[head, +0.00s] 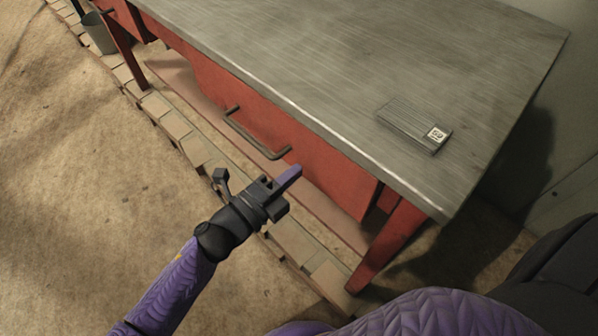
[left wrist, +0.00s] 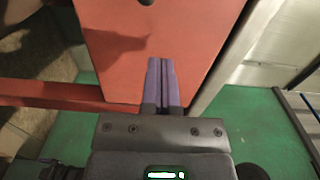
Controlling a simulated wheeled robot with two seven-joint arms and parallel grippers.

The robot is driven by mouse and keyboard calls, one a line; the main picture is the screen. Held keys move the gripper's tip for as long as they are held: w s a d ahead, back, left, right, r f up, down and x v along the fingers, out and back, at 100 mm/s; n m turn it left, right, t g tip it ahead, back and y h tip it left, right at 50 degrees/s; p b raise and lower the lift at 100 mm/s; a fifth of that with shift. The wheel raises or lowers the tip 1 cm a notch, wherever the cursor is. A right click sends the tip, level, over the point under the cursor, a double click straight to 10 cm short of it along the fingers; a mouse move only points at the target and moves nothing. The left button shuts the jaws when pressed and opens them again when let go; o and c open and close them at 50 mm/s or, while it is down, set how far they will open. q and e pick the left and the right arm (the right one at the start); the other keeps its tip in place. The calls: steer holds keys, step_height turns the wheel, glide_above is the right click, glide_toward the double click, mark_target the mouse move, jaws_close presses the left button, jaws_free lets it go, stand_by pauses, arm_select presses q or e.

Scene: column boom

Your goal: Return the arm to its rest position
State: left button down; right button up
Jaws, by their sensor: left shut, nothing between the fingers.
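My left arm comes in from the lower left of the head view. Its gripper (head: 289,178) is shut and empty, with purple fingertips near the red drawer front (head: 240,105) of the workbench, just below the bar handle (head: 258,138). I cannot tell whether the tips touch anything. In the left wrist view the two purple fingers (left wrist: 161,82) lie side by side against the background of a red panel (left wrist: 145,40). A purple part of my own body fills the bottom of the head view. My right gripper is not in view.
The workbench has a grey metal top (head: 330,60) and red legs (head: 388,245). A small ridged block with a label (head: 412,122) lies on the top. A grey bucket (head: 98,33) stands at the far left. Brick edging (head: 172,122) runs beside the bench. Open sandy floor (head: 70,190) lies to the left.

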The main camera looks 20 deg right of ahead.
arm_select(q)
steer(key=p+v, duration=0.3)
steer(key=v, duration=0.8)
steer(key=s+a+f+n+t+y+p, duration=0.1)
steer(key=s+a+f+n+t+y, duration=0.1)
steer(key=a+f+n+y, duration=0.55)
steer(key=s+a+f+n+t+y+p, duration=0.1)
steer(key=s+a+f+n+y, duration=0.3)
steer(key=a+f+n, duration=0.5)
steer(key=s+a+f+n+g+y, duration=0.2)
steer(key=s+f+n+g, duration=0.1)
steer(key=s, duration=0.7)
steer(key=s+a+f+n+g+y+p, duration=0.1)
steer(key=s+n, duration=0.4)
steer(key=s, duration=0.5)
steer(key=s+a+f+n+g+y, duration=0.3)
steer(key=s+a+f+n+g, duration=0.2)
steer(key=s, duration=0.4)
steer(key=shift+s+f+g+p, duration=0.3)
steer(key=shift+s+g+p, duration=0.1)
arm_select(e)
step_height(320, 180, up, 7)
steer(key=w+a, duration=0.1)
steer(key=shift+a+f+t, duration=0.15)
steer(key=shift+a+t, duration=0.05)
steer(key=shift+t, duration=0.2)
